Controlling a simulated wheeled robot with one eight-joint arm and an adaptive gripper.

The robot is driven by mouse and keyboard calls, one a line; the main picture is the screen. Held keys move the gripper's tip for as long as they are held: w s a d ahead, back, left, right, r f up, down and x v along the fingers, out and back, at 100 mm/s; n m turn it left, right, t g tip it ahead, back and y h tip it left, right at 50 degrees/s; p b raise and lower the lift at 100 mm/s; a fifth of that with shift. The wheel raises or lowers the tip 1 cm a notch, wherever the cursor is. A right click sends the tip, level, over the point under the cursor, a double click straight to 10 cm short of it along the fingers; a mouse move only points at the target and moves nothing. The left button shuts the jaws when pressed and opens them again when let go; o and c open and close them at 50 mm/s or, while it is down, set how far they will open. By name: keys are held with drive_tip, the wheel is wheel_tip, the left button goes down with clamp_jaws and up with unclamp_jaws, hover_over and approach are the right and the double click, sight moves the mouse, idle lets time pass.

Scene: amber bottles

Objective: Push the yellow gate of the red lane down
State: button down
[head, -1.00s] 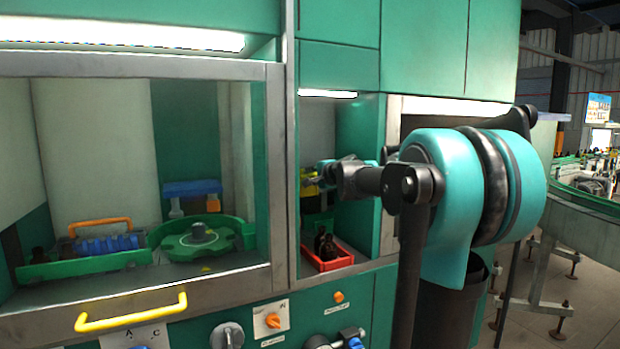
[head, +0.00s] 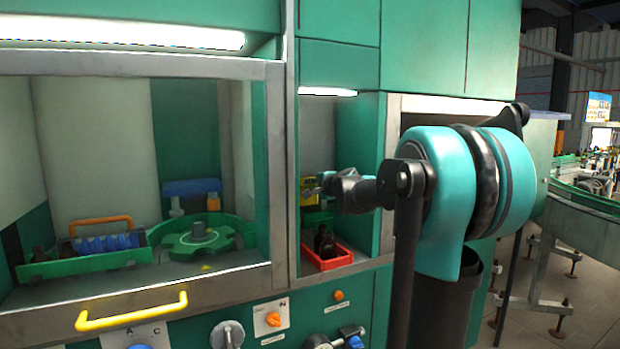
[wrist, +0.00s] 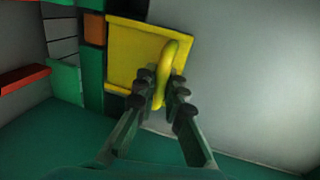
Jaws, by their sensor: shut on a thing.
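The yellow gate (wrist: 130,50) is a flat yellow panel with a curved yellow handle (wrist: 172,56), seen close up in the wrist view. My gripper (wrist: 162,88) has its dark fingertips on both sides of the handle and is shut on it. In the head view the gate (head: 308,184) shows small inside the narrow right bay, partly hidden by my gripper (head: 318,190). Below them a red tray (head: 328,266) holds dark bottles (head: 324,241). Whether this tray belongs to the red lane cannot be told.
A green wall (head: 358,150) stands close on the right of the bay. In the wrist view, a red strip (wrist: 22,78) and an orange block (wrist: 94,28) lie left of the gate. A separate window at left shows a green turntable (head: 190,246).

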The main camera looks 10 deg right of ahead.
wheel_tip(320, 180, down, 5)
drive_tip(key=shift+r, duration=0.1)
drive_tip(key=c, duration=1.9)
unclamp_jaws()
drive_tip(key=shift+o, duration=0.2)
drive_tip(key=shift+s, duration=0.1)
drive_tip(key=v, duration=1.1)
drive_tip(key=shift+s, duration=0.4)
drive_tip(key=shift+d, duration=0.15)
drive_tip(key=shift+c, duration=0.4)
